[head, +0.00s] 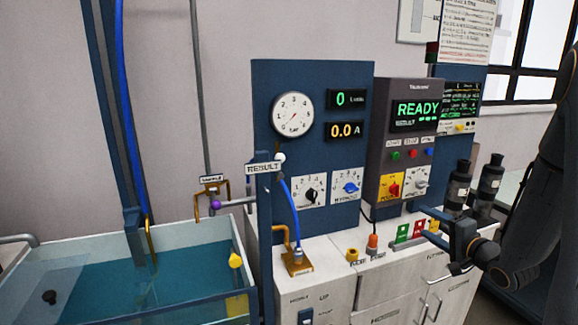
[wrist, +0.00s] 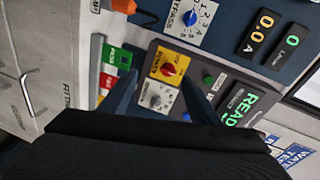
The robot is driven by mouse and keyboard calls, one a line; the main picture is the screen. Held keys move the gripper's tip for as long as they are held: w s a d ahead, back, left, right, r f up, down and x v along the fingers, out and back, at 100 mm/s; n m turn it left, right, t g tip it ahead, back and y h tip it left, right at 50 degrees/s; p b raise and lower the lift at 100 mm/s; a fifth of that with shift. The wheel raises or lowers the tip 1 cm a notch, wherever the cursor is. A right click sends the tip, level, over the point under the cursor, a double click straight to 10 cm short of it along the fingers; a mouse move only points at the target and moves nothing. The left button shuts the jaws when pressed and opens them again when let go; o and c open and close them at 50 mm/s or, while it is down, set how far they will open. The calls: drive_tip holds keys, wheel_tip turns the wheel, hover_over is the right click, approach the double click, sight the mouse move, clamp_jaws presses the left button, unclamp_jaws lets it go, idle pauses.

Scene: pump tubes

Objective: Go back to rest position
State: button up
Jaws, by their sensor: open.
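My gripper (head: 419,223) is in the head view at the right, reaching left from my dark arm, in front of the grey control box. Its two fingers are apart, with nothing held between them. In the wrist view my gripper (wrist: 158,80) shows two blue-grey fingers spread apart. The grey box's yellow-plated red knob (wrist: 170,68) and white-plated knob (wrist: 155,97) show in the gap. The grey control box (head: 383,140) reads READY in green.
A water tank (head: 75,248) stands at left. A blue gauge panel (head: 262,90) stands behind a white cabinet (head: 335,285). A RESULT post (head: 264,230) rises in front. Green and red blocks (head: 403,232) and dark bottles (head: 488,178) are close to my gripper.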

drive_tip(key=s+a+f+n+g+h+b, duration=0.1)
drive_tip(key=s+a+n+g+h, duration=0.1)
drive_tip(key=s+a+n+g, duration=0.4)
drive_tip(key=s+a+f+n+g+h+b, duration=0.1)
drive_tip(key=s+a+n+g, duration=0.5)
drive_tip(key=s+a, duration=1)
drive_tip(key=s+f+g+h, duration=0.1)
drive_tip(key=s+g, duration=0.1)
drive_tip(key=s, duration=0.4)
drive_tip(key=shift+f+n, duration=0.2)
drive_tip(key=shift+n, duration=0.2)
